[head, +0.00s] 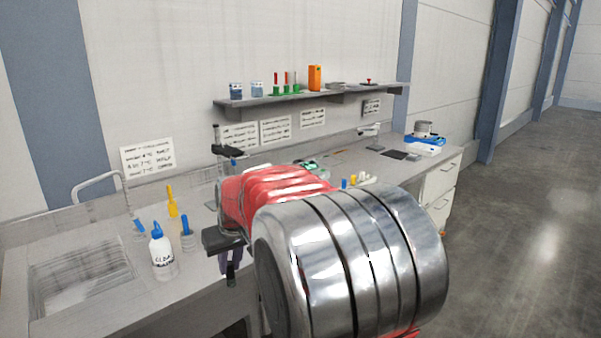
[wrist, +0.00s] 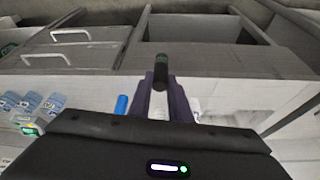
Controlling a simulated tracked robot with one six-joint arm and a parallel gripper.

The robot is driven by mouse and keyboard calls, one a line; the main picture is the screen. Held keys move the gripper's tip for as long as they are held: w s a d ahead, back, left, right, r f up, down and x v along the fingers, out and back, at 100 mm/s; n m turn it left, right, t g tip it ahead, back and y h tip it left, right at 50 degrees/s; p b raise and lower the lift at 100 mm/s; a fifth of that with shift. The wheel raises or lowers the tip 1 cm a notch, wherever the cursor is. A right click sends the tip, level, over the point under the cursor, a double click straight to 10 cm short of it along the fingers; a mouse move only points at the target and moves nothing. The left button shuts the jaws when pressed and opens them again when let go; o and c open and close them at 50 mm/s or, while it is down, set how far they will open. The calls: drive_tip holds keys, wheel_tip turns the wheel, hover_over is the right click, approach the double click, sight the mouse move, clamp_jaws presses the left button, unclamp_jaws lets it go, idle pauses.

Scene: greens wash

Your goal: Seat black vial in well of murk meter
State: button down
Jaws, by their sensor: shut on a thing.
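My gripper (head: 230,258) hangs in front of the bench edge in the head view, its purple fingers pointing down. In the wrist view the fingers (wrist: 166,98) are shut on the black vial (wrist: 161,72), a small dark cylinder with a greenish end. The vial also shows below the fingers in the head view (head: 231,273). It is clear of any surface that I can make out. I cannot pick out the murk meter or its well for certain. A small dark-and-green device (head: 308,165), partly hidden behind my arm, lies on the bench.
The sink (head: 80,280) is at the left. A white bottle with a blue top (head: 161,250) and a yellow bottle (head: 172,202) stand beside it. A wall shelf (head: 310,98) holds bottles and tubes. A blue-and-white device (head: 424,146) stands at the bench's far end.

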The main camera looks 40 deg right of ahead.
drive_tip(key=a+f, duration=0.4)
drive_tip(key=f, duration=0.3)
drive_tip(key=s+a+f+n, duration=0.1)
drive_tip(key=a+f, duration=0.3)
drive_tip(key=f, duration=0.3)
drive_tip(key=shift+s+a+n+y, duration=0.2)
drive_tip(key=shift+a+n+y, duration=0.1)
drive_tip(key=shift+a, duration=0.1)
